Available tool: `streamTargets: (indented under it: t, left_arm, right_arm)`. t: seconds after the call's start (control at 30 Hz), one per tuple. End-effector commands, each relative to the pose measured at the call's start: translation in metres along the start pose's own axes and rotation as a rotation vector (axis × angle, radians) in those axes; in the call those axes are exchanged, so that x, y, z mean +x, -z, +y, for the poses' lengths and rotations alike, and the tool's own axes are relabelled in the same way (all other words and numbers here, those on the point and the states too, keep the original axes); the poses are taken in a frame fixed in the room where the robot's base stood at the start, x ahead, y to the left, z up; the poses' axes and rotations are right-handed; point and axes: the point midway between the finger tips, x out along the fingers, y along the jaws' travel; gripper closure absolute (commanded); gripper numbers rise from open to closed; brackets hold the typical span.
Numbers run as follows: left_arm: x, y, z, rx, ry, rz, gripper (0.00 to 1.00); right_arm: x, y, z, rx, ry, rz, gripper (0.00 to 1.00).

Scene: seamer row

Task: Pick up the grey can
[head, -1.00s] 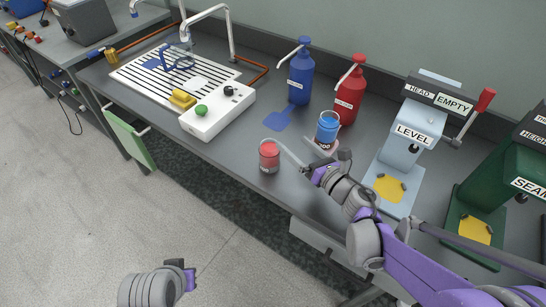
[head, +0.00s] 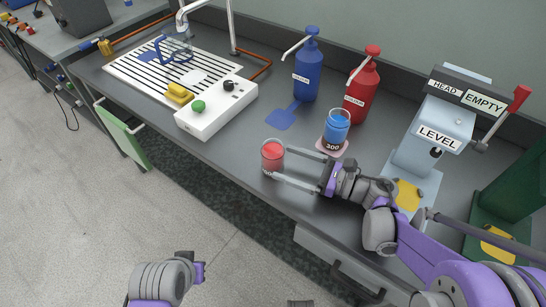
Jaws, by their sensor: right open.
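A small can (head: 272,156) with a red top and a greyish lower part with a label stands upright near the front edge of the grey bench. No plainly all-grey can shows. My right gripper (head: 284,163) is open, low over the bench. Its two long pale fingers point left at the red-topped can, with their tips at its right side, one behind and one in front. I cannot tell whether they touch it. My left gripper (head: 198,272) is at the lower left above the floor, away from the bench; its fingers cannot be made out.
A blue-filled cup (head: 337,128) stands on a pink pad marked 300, behind my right gripper. Blue (head: 307,72) and red (head: 361,90) pump bottles stand behind. A white control box (head: 216,108) is left, and a levelling press (head: 432,135) is right.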

Motion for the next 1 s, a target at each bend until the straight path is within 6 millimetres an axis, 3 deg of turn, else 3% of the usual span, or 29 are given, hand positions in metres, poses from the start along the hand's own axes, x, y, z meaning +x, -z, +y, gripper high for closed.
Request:
streamTargets:
  t: [0.37,0.67,1.0]
  left_arm:
    - [0.006,-0.002,0.000,0.000,0.000,-0.002,1.00]
    - [0.006,-0.002,0.000,0.000,0.000,-0.002,1.00]
    - [0.006,-0.002,0.000,0.000,0.000,-0.002,1.00]
  right_arm:
    - [0.048,-0.006,-0.002,0.001,-0.003,-0.001,0.00]
    - [0.053,-0.006,-0.003,0.001,0.001,0.000,0.00]
    - [0.053,-0.006,-0.003,0.001,0.001,0.000,0.59]
